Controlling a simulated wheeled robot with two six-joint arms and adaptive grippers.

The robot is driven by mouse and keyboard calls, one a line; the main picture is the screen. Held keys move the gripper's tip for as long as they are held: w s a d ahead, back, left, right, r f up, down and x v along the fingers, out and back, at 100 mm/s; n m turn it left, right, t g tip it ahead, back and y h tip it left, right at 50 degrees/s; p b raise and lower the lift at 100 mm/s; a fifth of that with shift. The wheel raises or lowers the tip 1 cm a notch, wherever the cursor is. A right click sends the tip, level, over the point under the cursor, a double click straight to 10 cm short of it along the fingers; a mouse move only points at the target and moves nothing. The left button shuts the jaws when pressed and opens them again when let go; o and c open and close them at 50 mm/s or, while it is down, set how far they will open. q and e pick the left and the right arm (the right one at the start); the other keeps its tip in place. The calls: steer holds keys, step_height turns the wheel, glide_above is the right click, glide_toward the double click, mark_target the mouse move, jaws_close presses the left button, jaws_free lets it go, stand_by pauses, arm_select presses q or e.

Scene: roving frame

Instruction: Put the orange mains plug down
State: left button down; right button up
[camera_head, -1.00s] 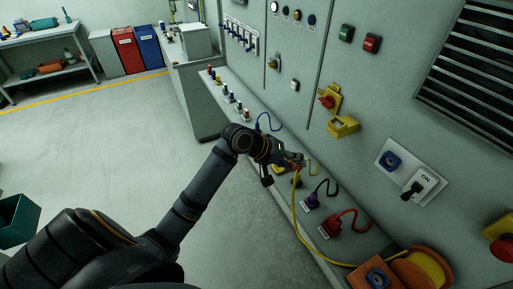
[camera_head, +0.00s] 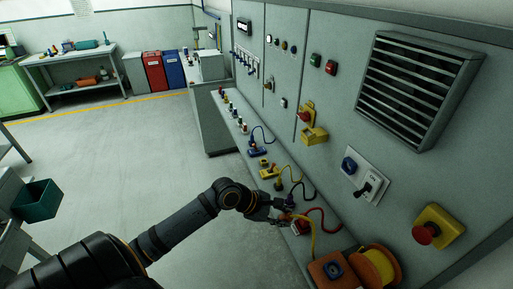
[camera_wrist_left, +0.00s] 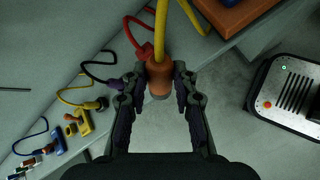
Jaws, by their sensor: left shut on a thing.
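The orange mains plug (camera_wrist_left: 157,70) with its yellow cable (camera_wrist_left: 161,30) is between the fingers of my left gripper (camera_wrist_left: 160,90), which is shut on it. In the head view the left gripper (camera_head: 284,214) is at the front of the ledge (camera_head: 220,99), near the red lead (camera_head: 325,212); the plug is hard to make out there. The yellow cable runs from the gripper toward the orange cable reel (camera_head: 376,264). In the wrist view the plug overlaps the ledge's front edge, with floor behind its tip; I cannot tell its height. My right gripper is not in view.
Along the ledge are a blue plug (camera_head: 257,150), a yellow one (camera_head: 268,173) and a black lead (camera_head: 305,188). The reel's block has a blue socket (camera_head: 333,270). The floor (camera_head: 120,150) is open.

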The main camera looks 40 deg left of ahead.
arm_select(q)
steer(key=shift+s+d+r+n+t+h+p, duration=0.65)
steer(key=shift+s+n+t, duration=1.45)
steer(key=shift+s+n, duration=1.6)
steer(key=shift+n, duration=0.3)
steer(key=f+b+x, duration=0.1)
steer(key=b+x, duration=0.1)
steer(key=x, duration=0.3)
steer(key=s+f+b+x, duration=0.1)
steer(key=b+x, duration=0.1)
steer(key=x, duration=0.3)
steer(key=s+d+f+b+x, duration=0.1)
steer(key=b+x, duration=0.1)
steer(key=x, duration=0.4)
steer(key=shift+s+d, duration=0.1)
steer(key=shift+d+f, duration=0.2)
steer(key=shift+f, duration=1.75)
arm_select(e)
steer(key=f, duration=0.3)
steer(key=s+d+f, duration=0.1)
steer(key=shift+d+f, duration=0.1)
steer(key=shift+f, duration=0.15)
arm_select(q)
steer(key=c, duration=1.3)
jaws_free()
steer(key=shift+c, duration=0.2)
